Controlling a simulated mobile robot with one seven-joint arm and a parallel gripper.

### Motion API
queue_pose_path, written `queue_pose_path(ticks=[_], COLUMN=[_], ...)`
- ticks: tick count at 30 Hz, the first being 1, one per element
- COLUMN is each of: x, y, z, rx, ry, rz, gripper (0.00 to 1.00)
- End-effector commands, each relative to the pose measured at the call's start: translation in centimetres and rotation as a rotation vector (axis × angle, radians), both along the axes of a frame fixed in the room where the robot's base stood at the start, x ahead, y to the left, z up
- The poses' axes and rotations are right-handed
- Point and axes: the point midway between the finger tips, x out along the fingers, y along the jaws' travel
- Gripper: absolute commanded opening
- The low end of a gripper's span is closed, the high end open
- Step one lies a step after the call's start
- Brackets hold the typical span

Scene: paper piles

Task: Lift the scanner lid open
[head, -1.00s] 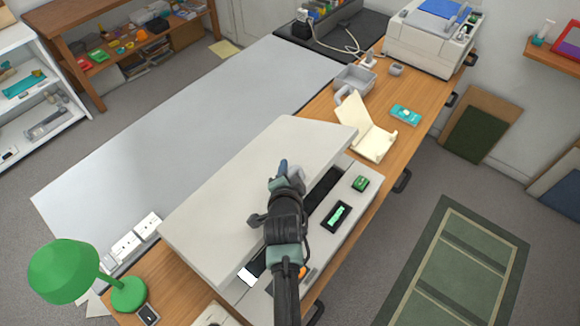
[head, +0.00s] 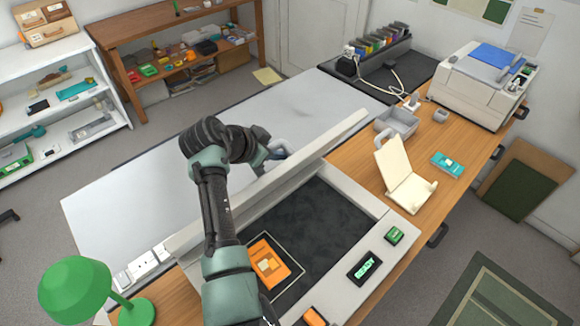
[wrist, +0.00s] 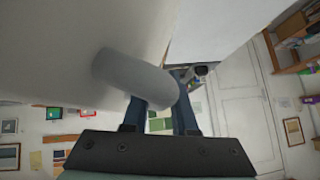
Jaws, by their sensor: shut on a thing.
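The scanner lid (head: 312,158) is a pale grey slab, raised steeply and seen nearly edge-on in the head view. The scanner (head: 372,237) lies open below it, with a dark bed (head: 318,218) and an orange-covered item (head: 268,260) on it. My gripper (head: 277,152) is at the far side of the lid, partly hidden by my arm. In the wrist view, the blue fingers of my gripper (wrist: 160,108) are shut on a pale rounded handle (wrist: 135,76) that stands out from the lid (wrist: 55,45).
A green lamp (head: 75,288) stands at the near left. A cream folding stand (head: 402,178), a grey tray (head: 396,123) and a teal box (head: 448,165) are on the wooden desk right of the lid. A display reading READY (head: 365,267) is on the scanner's front.

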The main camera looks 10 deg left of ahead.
Motion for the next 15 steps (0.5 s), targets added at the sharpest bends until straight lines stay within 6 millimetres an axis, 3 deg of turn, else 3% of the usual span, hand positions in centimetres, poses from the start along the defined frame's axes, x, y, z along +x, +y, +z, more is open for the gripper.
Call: queue_pose_path(ticks=[15], x=[1.4], y=[3.4], z=[0.5], rx=[-0.134], ry=[0.093], rz=[0.001], gripper=[0.0])
